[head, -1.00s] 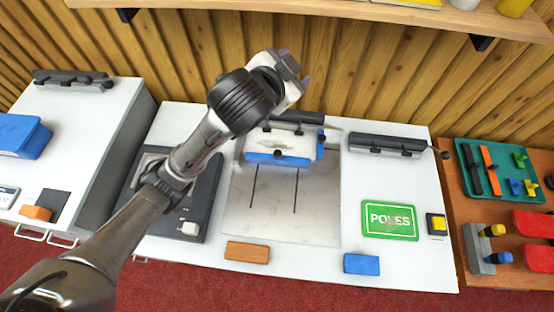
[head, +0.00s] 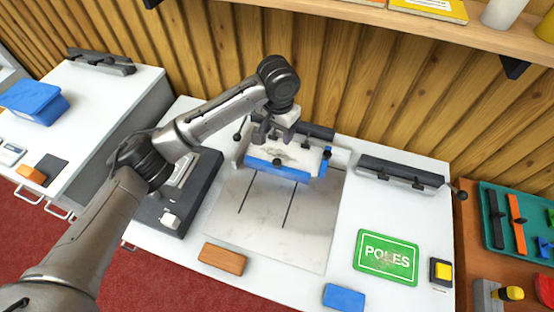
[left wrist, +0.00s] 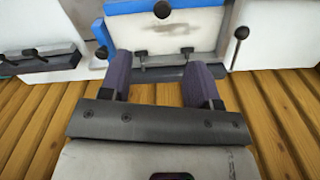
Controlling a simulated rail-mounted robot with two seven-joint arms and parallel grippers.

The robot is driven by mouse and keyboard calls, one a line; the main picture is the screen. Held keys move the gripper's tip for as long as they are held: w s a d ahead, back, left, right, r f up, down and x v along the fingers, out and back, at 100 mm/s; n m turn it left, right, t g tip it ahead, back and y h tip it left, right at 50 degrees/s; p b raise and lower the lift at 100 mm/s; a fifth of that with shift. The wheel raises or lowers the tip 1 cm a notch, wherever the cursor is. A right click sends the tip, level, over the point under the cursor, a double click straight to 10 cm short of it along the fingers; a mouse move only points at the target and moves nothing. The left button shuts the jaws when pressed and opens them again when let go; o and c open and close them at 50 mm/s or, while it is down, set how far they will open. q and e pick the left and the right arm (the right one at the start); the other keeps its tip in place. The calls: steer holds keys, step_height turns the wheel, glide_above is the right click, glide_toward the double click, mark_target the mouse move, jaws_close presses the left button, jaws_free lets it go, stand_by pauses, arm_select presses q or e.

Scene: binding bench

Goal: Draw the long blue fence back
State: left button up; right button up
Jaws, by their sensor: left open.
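The long blue fence (head: 290,173) runs along the front of a white, stained block (head: 290,154) at the back of a grey metal plate with two dark slots (head: 268,215). A small black knob (head: 277,162) sits at the fence's middle. The blue fence also shows at the top of the left wrist view (left wrist: 200,4). My left gripper (head: 274,135) is open and points down above the back of the block. In the left wrist view its fingers (left wrist: 160,75) are apart with nothing between them. My right gripper is out of view.
A black bar with knobs (head: 400,173) lies right of the plate. A green POLES card (head: 386,257), a yellow button (head: 441,270), an orange block (head: 222,258) and a blue block (head: 344,297) lie towards the front. A wooden shelf (head: 420,32) overhangs the back.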

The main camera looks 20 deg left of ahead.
mark_target(277, 161)
arm_select(q)
steer(key=shift+n, duration=0.3)
steer(key=f+b, duration=0.1)
steer(key=f, duration=1.2)
steer(key=shift+a+f+b, duration=0.2)
steer(key=shift+f+b, duration=0.2)
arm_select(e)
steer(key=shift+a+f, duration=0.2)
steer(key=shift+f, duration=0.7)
arm_select(q)
steer(key=shift+c, duration=0.2)
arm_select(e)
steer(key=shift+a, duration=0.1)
arm_select(q)
jaws_close()
